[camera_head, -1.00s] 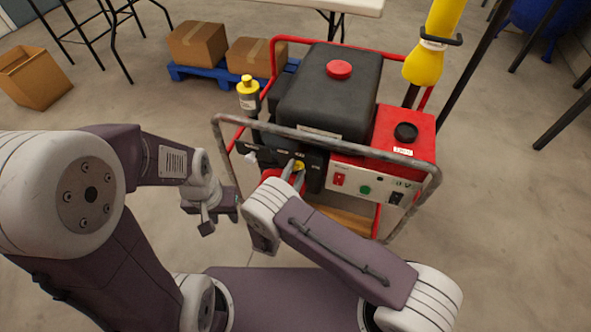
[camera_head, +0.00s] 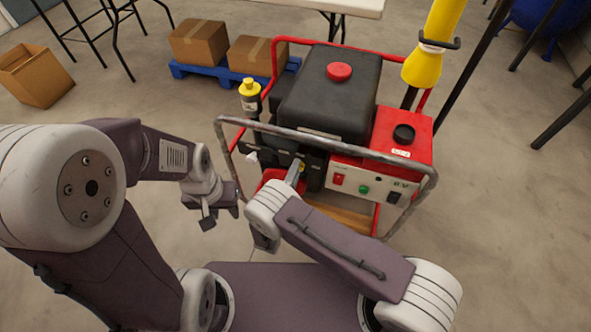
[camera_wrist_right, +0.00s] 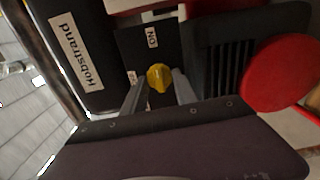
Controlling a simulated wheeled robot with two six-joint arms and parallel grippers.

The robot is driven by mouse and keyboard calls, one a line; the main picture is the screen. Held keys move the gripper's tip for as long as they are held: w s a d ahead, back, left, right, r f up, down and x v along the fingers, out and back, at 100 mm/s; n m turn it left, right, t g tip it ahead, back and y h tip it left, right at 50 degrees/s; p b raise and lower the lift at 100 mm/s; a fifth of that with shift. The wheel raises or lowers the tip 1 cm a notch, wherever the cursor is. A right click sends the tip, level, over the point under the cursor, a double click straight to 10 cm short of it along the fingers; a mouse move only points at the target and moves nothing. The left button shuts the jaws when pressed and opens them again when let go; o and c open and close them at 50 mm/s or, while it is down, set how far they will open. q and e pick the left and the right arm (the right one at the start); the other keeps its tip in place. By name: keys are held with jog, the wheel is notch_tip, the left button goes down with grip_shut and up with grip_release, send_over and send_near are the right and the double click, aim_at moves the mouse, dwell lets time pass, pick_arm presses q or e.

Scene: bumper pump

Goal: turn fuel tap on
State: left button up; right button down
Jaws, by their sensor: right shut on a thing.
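The generator (camera_head: 328,95) stands on the floor in a tubular frame, with a black tank and red cap on top. Its fuel tap is a small yellow knob (camera_wrist_right: 159,78) on a dark panel, below a label reading "ON" in the right wrist view. My right gripper (camera_head: 297,168) reaches the front of the panel. In the right wrist view, its fingers (camera_wrist_right: 158,90) are on either side of the knob, shut on it. In the head view the fingers hide most of the knob. My left gripper (camera_head: 218,212) hangs left of the generator, apart from it; its jaw opening is unclear.
The frame's front bar (camera_head: 330,140) crosses above my right gripper. Boxes on a blue pallet (camera_head: 232,75) are behind.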

jog(key=shift+m, duration=0.3)
jog(key=c, duration=1)
grip_release()
